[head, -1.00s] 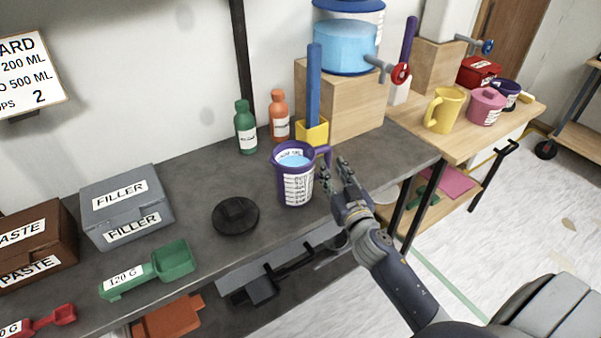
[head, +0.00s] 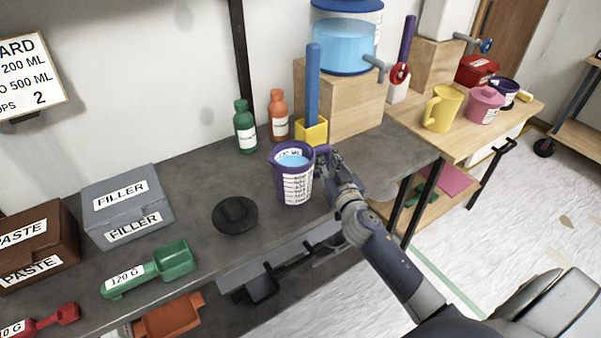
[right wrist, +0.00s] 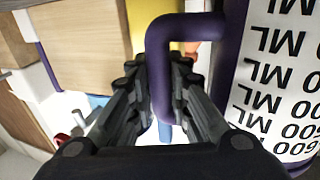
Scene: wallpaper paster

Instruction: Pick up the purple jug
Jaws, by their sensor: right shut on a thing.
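The purple jug (head: 295,178) stands upright on the grey workbench (head: 190,205) with light blue liquid in it and a white measuring label on its side. My right gripper (head: 327,160) is at the jug's right side, shut on its handle. In the right wrist view the purple handle (right wrist: 170,85) runs between the two fingers (right wrist: 160,100), and the labelled jug wall (right wrist: 275,75) is just right of them. The left gripper is not in view.
A yellow holder (head: 312,131) with a blue stick and a wooden block (head: 355,103) under a blue dispenser stand behind the jug. Green (head: 245,128) and orange (head: 278,116) bottles are behind left. A black round lid (head: 235,216) lies to the left.

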